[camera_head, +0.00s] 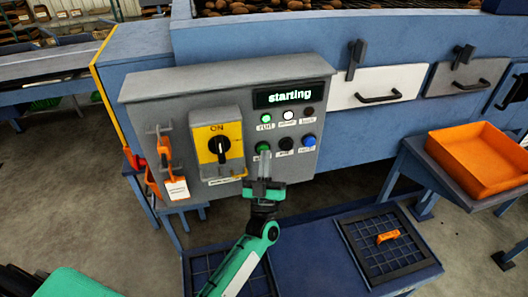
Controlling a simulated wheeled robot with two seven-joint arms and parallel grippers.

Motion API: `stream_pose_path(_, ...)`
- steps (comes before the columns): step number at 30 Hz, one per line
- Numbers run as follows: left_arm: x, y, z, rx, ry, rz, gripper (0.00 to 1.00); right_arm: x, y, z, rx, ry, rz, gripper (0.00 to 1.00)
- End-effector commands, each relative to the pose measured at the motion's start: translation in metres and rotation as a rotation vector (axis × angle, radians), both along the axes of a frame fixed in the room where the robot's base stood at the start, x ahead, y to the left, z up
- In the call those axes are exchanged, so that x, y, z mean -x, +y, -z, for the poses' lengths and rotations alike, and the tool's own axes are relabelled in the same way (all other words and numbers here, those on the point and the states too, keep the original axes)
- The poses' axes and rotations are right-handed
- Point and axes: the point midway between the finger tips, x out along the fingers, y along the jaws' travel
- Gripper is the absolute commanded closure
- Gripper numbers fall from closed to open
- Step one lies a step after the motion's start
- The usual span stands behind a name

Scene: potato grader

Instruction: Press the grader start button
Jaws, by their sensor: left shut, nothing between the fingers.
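The grey control box (180,98) is fixed to the front of the blue grader. Its display (290,94) reads "starting". A lit green lamp (266,118) sits below the display, beside a white lamp (288,115) and a dark one. In the row beneath are a green button (263,147), a black button (286,143) and a blue button (309,141). My left gripper (264,158) is shut and empty, with its fingertips at the green button's lower edge. I cannot tell whether they touch it. My right gripper is not in view.
A yellow switch plate (217,140) with a black knob reads "ON". An orange lock and tag hang on the box's left. An orange tray (440,142) stands on a blue stand at right. Below are a blue platform with grates and a small orange object (388,237).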

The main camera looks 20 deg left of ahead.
Motion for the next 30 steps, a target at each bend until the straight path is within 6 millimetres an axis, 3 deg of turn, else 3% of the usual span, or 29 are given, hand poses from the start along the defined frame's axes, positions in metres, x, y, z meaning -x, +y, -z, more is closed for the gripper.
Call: stream_pose_path(30, 0.015, -0.01, 0.0, 0.0, 0.0, 0.0, 1.0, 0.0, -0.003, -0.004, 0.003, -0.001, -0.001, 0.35)
